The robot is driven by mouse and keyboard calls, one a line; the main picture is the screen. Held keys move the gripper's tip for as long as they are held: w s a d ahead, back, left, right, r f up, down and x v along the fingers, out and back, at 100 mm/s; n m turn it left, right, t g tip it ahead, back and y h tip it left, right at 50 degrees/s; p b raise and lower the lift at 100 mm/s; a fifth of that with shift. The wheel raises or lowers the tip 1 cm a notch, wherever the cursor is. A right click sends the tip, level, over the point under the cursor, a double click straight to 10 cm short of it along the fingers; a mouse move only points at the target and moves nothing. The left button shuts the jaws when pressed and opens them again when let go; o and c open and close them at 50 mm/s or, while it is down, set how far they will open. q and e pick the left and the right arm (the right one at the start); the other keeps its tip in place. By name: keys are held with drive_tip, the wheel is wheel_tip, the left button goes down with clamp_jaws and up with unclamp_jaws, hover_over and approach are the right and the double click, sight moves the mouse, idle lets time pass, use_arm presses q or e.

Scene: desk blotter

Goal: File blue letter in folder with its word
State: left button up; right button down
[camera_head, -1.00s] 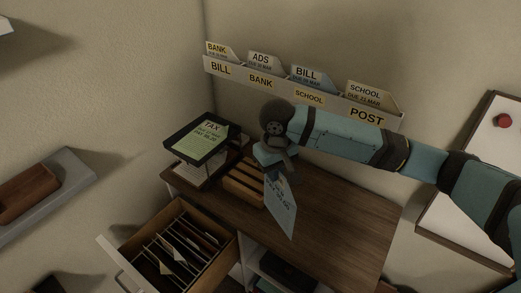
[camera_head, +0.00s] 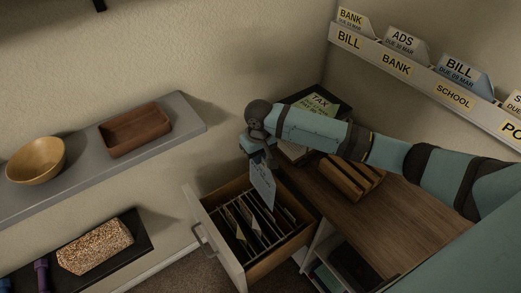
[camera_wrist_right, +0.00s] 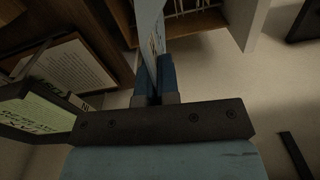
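My right gripper (camera_head: 262,158) is shut on a pale blue letter (camera_head: 263,188), which hangs down over the open drawer (camera_head: 214,238). In the right wrist view the two fingers (camera_wrist_right: 155,82) pinch the letter (camera_wrist_right: 151,30), seen nearly edge-on; its print is not readable. Several upright folders (camera_head: 250,220) stand in the drawer; their words cannot be read. Whether the letter's lower edge is inside the drawer is unclear. A wall rack (camera_head: 425,78) has pockets marked BILL, BANK and SCHOOL, with letters in them, one bluish and marked BILL (camera_head: 462,75). My left gripper is not in view.
A green TAX paper (camera_head: 319,104) lies on a dark tray, partly behind my arm. A slotted wooden holder (camera_head: 350,180) stands on the desk (camera_head: 400,222). A grey shelf (camera_head: 185,125) at left bears a wooden bowl (camera_head: 36,160) and a brown tray (camera_head: 135,130).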

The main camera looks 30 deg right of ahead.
drive_tip(key=shift+n, duration=0.4)
drive_tip(key=f+b, duration=0.1)
drive_tip(key=f, duration=0.3)
drive_tip(key=w+d+f+b, duration=0.1)
drive_tip(key=f, duration=0.4)
drive_tip(key=w+f+b, duration=0.1)
drive_tip(key=f+b, duration=0.1)
drive_tip(key=f, duration=0.2)
drive_tip(key=shift+d+f, duration=0.3)
wheel_tip(320, 180, down, 4)
drive_tip(key=shift+f, duration=0.1)
